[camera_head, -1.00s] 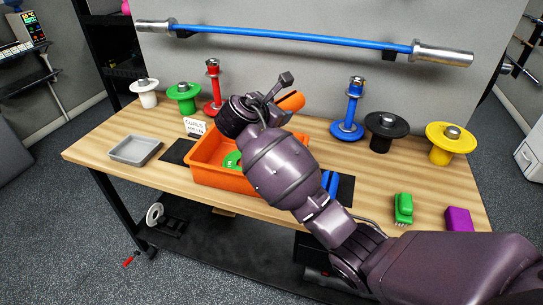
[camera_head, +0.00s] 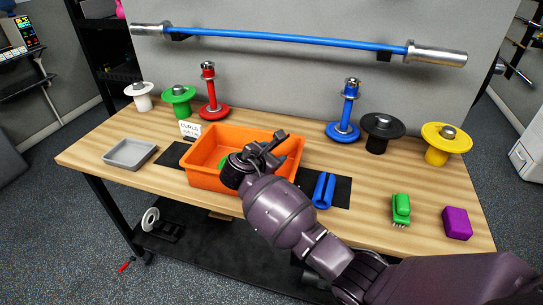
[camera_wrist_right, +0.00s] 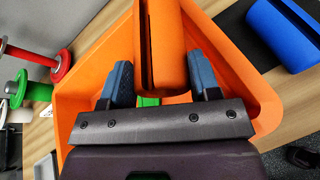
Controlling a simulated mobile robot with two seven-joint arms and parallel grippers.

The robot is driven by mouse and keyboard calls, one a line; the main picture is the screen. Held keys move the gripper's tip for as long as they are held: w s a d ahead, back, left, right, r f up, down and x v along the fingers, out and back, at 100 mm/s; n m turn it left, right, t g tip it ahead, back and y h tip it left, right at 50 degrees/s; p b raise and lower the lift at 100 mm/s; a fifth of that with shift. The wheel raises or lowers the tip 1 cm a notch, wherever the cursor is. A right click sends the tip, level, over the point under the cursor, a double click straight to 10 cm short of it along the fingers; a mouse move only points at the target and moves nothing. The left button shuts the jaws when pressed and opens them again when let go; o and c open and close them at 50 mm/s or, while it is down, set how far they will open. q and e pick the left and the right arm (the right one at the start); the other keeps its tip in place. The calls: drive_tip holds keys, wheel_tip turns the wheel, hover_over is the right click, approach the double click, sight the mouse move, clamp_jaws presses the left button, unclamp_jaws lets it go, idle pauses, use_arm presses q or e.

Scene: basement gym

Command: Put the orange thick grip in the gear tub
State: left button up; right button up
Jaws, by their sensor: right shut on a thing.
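My right gripper (camera_head: 266,152) is over the orange gear tub (camera_head: 205,180) in the head view. In the right wrist view, the gripper (camera_wrist_right: 162,76) is shut on the orange thick grip (camera_wrist_right: 178,50), a split cylinder, with the tub (camera_wrist_right: 92,110) around and behind it. In the head view the grip is hard to pick out against the same-coloured tub and behind the gripper. Whether it touches the tub floor I cannot tell. A green thing (camera_wrist_right: 148,101) lies in the tub, mostly hidden. My left gripper is not in view.
A blue split grip (camera_head: 324,190) lies on the black mat right of the tub. A grey tray (camera_head: 130,153) and a sign (camera_head: 190,129) are left. A green brush (camera_head: 401,208) and purple block (camera_head: 457,223) lie right. Weight stands line the back.

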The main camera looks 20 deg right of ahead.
drive_tip(key=shift+f, duration=0.5)
drive_tip(key=shift+s+f, duration=0.1)
drive_tip(key=shift+f, duration=0.15)
drive_tip(key=o, duration=1)
drive_tip(key=shift+s+f, duration=0.1)
drive_tip(key=shift+f, duration=0.15)
drive_tip(key=shift+o, duration=0.2)
drive_tip(key=shift+r, duration=0.55)
drive_tip(key=v, duration=1.2)
drive_tip(key=shift+w+r, duration=0.25)
drive_tip(key=shift+r, duration=0.15)
